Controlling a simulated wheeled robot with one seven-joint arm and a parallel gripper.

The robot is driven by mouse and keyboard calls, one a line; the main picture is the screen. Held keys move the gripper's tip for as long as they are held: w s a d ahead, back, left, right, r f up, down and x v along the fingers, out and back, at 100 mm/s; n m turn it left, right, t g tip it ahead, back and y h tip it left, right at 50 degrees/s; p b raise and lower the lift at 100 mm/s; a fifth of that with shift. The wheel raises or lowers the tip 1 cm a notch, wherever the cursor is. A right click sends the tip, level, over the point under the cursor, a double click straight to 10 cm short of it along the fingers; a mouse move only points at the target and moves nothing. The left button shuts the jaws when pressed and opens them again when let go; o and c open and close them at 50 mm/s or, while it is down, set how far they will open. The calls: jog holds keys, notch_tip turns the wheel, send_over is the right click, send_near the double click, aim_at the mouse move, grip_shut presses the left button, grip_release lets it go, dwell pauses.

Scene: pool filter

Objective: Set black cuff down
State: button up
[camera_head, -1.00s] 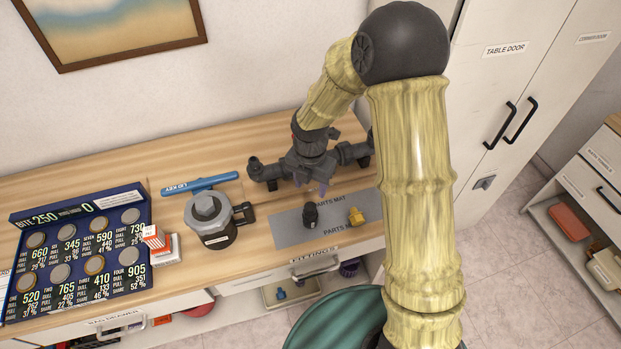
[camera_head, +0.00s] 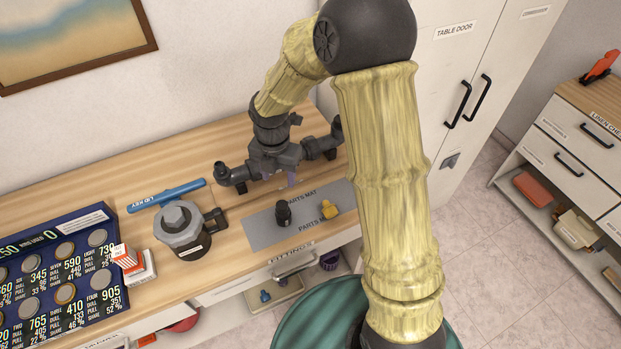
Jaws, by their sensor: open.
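A small black cuff (camera_head: 283,212) stands on the grey parts mat (camera_head: 262,232) on the wooden table. A yellow fitting (camera_head: 329,209) sits on the mat to its right. My gripper (camera_head: 291,180) hangs just above and behind the cuff, in front of the dark pipe fitting. Its fingers are small and hard to see here, but they are open and apart from the cuff. My arm comes in from the right and hides part of the table's right end.
A dark filter housing (camera_head: 183,232) stands left of the mat, with a blue lid key (camera_head: 166,195) behind it. Dark pipework (camera_head: 240,174) stands behind the mat. A coin board (camera_head: 60,270) and red-white boxes (camera_head: 128,260) are further left. The mat's left part is bare.

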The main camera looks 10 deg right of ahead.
jog(key=s+d+r+m+t, duration=0.1)
jog(key=s+d+m, duration=0.3)
jog(key=m, duration=0.6)
jog(key=s+d+r+m, duration=0.3)
jog(key=s+d+m, duration=0.1)
jog(key=m, duration=0.6)
jog(key=s+d+r+m+t, duration=0.1)
jog(key=s+d+r+m, duration=0.2)
jog(key=m, duration=0.7)
jog(key=s+d, duration=0.1)
jog(key=d, duration=0.1)
jog(key=shift+s+d+t, duration=0.3)
jog(key=shift+w, duration=0.1)
